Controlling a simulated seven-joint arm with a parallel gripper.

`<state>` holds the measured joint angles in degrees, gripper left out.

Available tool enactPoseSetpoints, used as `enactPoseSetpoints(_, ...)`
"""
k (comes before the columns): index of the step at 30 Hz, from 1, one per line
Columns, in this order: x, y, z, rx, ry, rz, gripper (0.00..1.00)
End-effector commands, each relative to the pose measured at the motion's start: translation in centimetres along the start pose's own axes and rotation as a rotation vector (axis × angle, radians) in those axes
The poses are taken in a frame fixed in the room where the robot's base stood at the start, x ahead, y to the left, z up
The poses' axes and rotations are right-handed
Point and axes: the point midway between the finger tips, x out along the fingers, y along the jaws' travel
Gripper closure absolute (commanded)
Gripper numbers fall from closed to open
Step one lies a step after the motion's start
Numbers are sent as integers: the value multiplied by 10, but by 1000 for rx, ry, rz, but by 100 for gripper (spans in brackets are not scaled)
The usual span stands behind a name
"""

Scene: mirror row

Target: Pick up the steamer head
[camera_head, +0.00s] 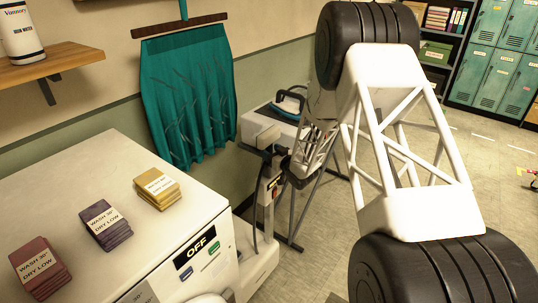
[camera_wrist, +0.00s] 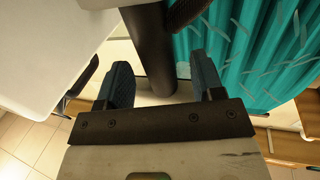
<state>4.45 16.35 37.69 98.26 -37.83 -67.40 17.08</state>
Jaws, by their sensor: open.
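My gripper (camera_wrist: 160,74) is open, its two blue-grey padded fingers spread apart in the wrist view. A dark rounded shaft (camera_wrist: 149,45) runs up from between the fingers, with a gap showing on the finger sides. It looks like part of the steamer, but I cannot tell whether it is the head's handle. A ribbed dark hose (camera_wrist: 185,12) shows beside it. In the head view the steamer (camera_head: 267,190) stands upright beside the white machine, just left of my gripper's end of the arm. The steamer head itself is not clearly made out there.
A teal cloth (camera_head: 188,95) hangs on the wall behind, and close on the right in the wrist view. An iron (camera_head: 290,104) sits behind the steamer. Open floor lies right.

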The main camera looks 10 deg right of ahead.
Motion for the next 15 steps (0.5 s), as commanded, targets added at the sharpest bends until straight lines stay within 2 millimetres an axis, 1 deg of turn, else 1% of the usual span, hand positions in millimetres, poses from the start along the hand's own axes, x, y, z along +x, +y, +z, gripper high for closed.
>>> enactPoseSetpoints(3,11,0,-1,-1,2,0,38)
enactPoseSetpoints(6,15,0,-1,0,2,1,38)
enactPoseSetpoints(15,16,0,-1,0,1,1,38)
